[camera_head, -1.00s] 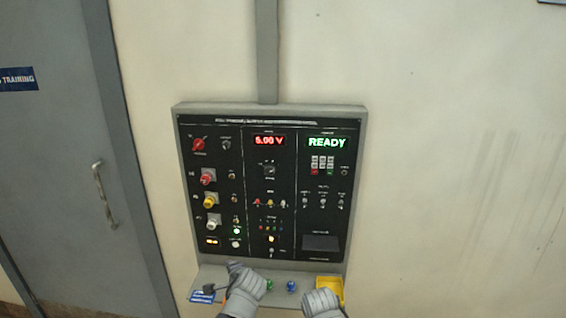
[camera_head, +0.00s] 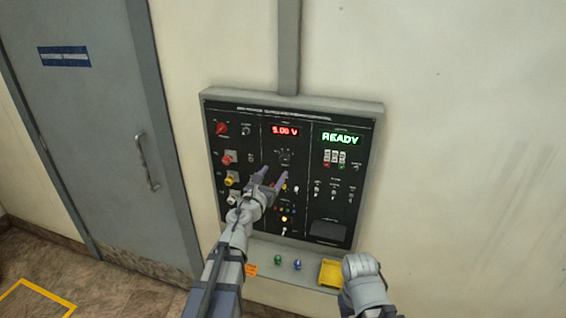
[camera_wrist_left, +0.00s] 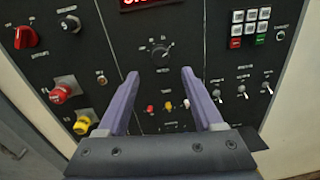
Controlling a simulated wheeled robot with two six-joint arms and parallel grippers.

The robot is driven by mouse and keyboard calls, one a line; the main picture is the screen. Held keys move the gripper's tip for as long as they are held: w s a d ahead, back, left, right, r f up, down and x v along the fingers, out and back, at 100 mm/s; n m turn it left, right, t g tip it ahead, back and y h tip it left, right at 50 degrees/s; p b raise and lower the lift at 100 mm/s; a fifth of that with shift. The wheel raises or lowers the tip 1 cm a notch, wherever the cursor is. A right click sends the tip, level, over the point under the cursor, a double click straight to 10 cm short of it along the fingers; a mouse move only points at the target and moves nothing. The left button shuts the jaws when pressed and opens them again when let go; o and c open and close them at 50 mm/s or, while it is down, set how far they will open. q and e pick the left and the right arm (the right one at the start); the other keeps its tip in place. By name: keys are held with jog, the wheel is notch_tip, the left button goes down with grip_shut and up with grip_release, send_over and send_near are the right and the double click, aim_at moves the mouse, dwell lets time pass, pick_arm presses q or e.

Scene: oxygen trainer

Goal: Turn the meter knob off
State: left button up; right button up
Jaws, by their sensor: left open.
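The meter knob (camera_head: 285,157) is a black rotary knob with a pale pointer mark on the black panel, under the red voltage display (camera_head: 285,131). In the left wrist view the knob (camera_wrist_left: 160,53) shows just beyond the fingertips, centred between them. My left gripper (camera_head: 271,175) is open, its two purple fingers pointing at the panel a little below the knob. The gap between the fingers (camera_wrist_left: 161,74) is empty; contact with the panel cannot be told. My right gripper (camera_head: 362,265) is low at the right, near the yellow tray; its jaws are not clear.
A red knob (camera_wrist_left: 25,37) and red and yellow connectors (camera_wrist_left: 82,125) lie left of my left gripper. Small coloured jacks (camera_wrist_left: 167,105) sit below the knob, toggle switches (camera_wrist_left: 241,90) to the right. A yellow tray (camera_head: 331,273) stands on the shelf under the green READY display (camera_head: 342,138).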

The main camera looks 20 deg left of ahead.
aim_at(283, 160)
pick_arm(q)
jog(key=w, duration=0.7)
jog(key=shift+w+d, duration=0.25)
jog(key=shift+d, duration=0.1)
grip_shut()
